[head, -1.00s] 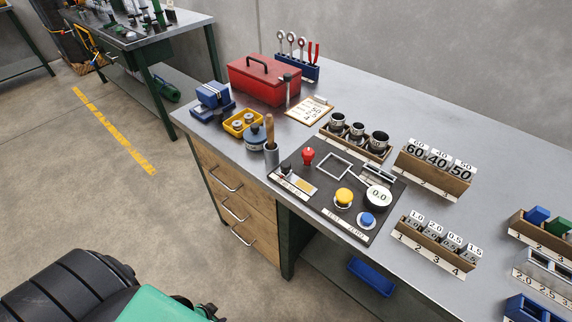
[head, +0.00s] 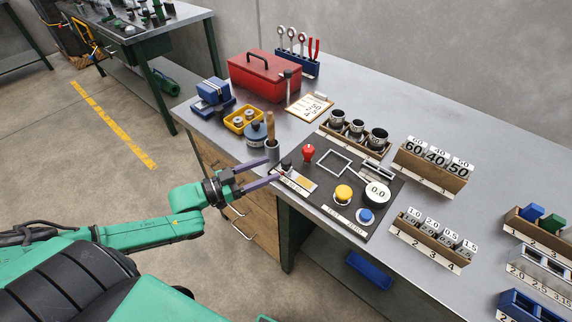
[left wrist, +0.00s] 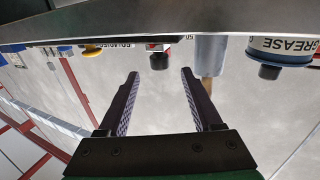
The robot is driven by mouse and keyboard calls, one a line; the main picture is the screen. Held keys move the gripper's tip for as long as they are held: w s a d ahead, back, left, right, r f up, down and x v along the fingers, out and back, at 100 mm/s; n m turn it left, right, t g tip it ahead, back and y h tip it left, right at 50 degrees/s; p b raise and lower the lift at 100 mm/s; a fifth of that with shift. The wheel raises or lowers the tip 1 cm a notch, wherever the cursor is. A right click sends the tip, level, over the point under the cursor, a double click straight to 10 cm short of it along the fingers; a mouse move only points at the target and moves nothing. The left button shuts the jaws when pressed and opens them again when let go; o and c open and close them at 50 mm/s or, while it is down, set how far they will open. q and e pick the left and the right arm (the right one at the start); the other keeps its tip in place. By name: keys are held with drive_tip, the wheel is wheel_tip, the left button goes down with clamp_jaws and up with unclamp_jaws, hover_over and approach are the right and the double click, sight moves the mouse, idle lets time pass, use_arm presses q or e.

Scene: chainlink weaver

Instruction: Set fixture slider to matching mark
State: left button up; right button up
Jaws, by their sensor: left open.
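The fixture is a dark panel (head: 318,207) on the bench. At its left corner a slider with a black knob (head: 287,164) sits on a pale scale plate (head: 301,181); its marks are too small to read. My left gripper (head: 275,168) is open and empty at the panel's left edge, fingers pointing toward the slider. One finger partly overlaps the slider area, so contact cannot be told. In the left wrist view, which is upside down, a black knob with red (left wrist: 159,58) shows between and beyond the open fingers (left wrist: 159,74). My right gripper is out of view.
The panel also has a red knob (head: 308,152), yellow button (head: 343,193), blue button (head: 366,215) and dial reading 0.0 (head: 377,192).

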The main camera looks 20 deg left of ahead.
sight(286, 160)
use_arm(q)
drive_tip(key=x, duration=0.6)
drive_tip(key=shift+w+d, duration=0.15)
drive_tip(key=shift+w, duration=0.05)
clamp_jaws()
idle(1.0)
